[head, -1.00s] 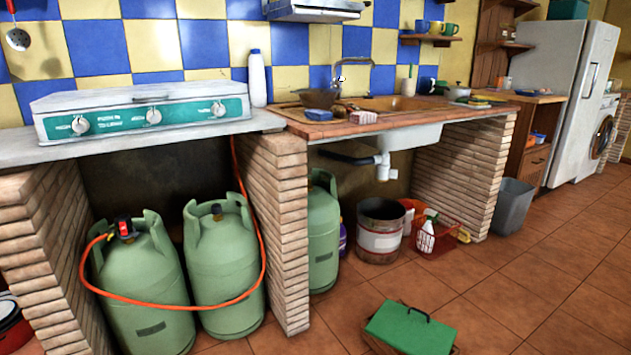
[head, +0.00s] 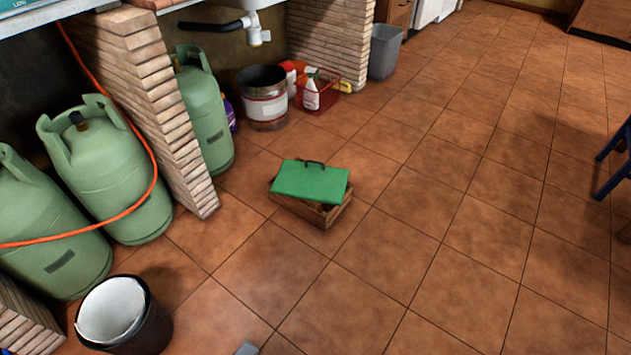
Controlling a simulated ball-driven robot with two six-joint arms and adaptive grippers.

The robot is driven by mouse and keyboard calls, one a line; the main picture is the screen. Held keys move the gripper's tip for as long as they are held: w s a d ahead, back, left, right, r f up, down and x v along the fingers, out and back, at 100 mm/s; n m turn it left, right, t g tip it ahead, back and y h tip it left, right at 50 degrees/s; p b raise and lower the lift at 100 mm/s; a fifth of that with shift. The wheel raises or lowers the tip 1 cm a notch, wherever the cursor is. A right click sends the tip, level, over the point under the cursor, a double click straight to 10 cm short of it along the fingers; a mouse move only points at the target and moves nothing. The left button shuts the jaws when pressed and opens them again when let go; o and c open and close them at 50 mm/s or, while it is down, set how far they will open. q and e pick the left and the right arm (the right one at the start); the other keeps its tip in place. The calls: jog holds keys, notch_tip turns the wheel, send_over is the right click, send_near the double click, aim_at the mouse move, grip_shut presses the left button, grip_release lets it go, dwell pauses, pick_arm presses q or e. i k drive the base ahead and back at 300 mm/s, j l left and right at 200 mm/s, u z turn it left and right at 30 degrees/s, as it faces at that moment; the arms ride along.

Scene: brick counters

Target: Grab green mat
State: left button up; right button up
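The green mat (head: 308,183) is a flat rectangle with a small dark handle or loop at its far edge. It lies on top of a brown wooden crate (head: 318,216) on the tiled floor, a little left of the middle of the head view. The mat hides most of the crate's top. Neither of my grippers can be made out in the head view. A small grey piece shows at the bottom edge, too little to identify.
Green gas cylinders (head: 105,172) with an orange hose and a brick pillar (head: 165,110) stand at left. A lined bin (head: 125,318) is at lower left. A metal bucket (head: 265,98) and red basket (head: 320,98) stand behind the crate.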

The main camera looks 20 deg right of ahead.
aim_at(322, 183)
jog(key=i+l+u, duration=0.3)
jog(key=i+l, duration=0.2)
jog(key=l, duration=0.15)
jog(key=i+l+u, duration=0.25)
jog(key=i+l, duration=0.2)
jog(key=l, duration=0.3)
jog(key=i+l+u, duration=0.15)
jog(key=l, duration=0.25)
jog(key=i+l+u, duration=0.15)
jog(key=l, duration=0.25)
